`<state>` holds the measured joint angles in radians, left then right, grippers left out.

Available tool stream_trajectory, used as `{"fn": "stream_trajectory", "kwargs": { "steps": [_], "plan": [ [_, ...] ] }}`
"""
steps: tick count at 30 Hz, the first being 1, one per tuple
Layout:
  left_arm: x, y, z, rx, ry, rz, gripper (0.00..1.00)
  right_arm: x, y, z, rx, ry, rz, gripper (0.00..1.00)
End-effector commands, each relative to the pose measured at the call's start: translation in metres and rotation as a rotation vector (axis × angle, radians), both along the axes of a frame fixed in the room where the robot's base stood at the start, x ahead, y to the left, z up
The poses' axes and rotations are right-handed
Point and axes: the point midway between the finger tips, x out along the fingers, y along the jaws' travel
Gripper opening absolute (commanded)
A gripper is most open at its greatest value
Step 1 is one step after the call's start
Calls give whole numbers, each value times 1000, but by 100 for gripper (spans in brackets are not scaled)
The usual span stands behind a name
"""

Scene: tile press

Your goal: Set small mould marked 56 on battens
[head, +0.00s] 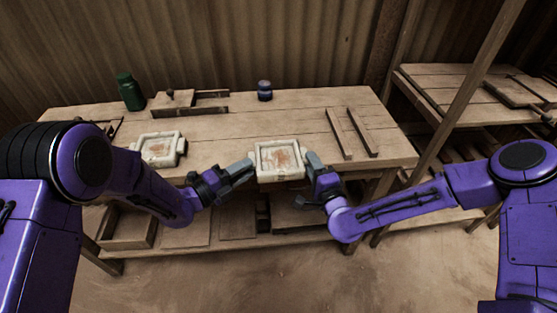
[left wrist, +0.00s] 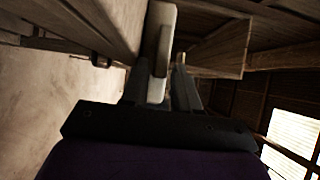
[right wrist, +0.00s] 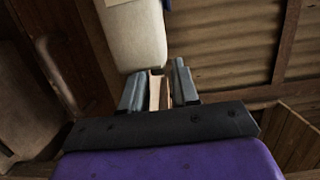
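A small pale mould (head: 278,160) with a rust-stained inside is held level between my two grippers, at the table's front edge. Any number on it is too small to read. My left gripper (head: 243,168) is shut on its left lug, which also shows between the fingers in the left wrist view (left wrist: 158,70).
A second pale mould (head: 160,149) sits on the table (head: 225,135) at the left. A green bottle (head: 130,92), a small dark jar (head: 265,91) and wooden pieces (head: 204,110) stand along the back. A slanted post (head: 465,85) rises right of the table. The table between mould and battens is clear.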

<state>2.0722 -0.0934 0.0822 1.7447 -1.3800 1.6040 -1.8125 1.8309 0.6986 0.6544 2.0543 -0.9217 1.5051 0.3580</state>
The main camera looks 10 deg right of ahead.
Motion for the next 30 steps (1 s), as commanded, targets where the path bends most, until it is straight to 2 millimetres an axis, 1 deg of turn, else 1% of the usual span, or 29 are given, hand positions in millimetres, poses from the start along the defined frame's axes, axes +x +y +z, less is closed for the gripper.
{"fn": "stream_trajectory", "kwargs": {
  "steps": [8, 11, 23, 26, 30],
  "plan": [
    [1, -2, 0, 0, 0, 0, 30, 2, 0, 0, 0, 0, 0, 30],
    [1, -1, 0, 0, 0, 0, 0, 2, 0, 0, 0, 0, 0, 0],
    [1, -1, 3, -1, -2, 1, 0, 2, 0, 3, 0, -2, 0, 0],
    [1, -1, 11, -1, -2, 1, 0, 2, 0, 11, 0, -2, 0, 0],
    [1, -1, 30, -1, -2, 2, 0, 2, 0, 29, 0, -2, -1, 0]
  ]
}}
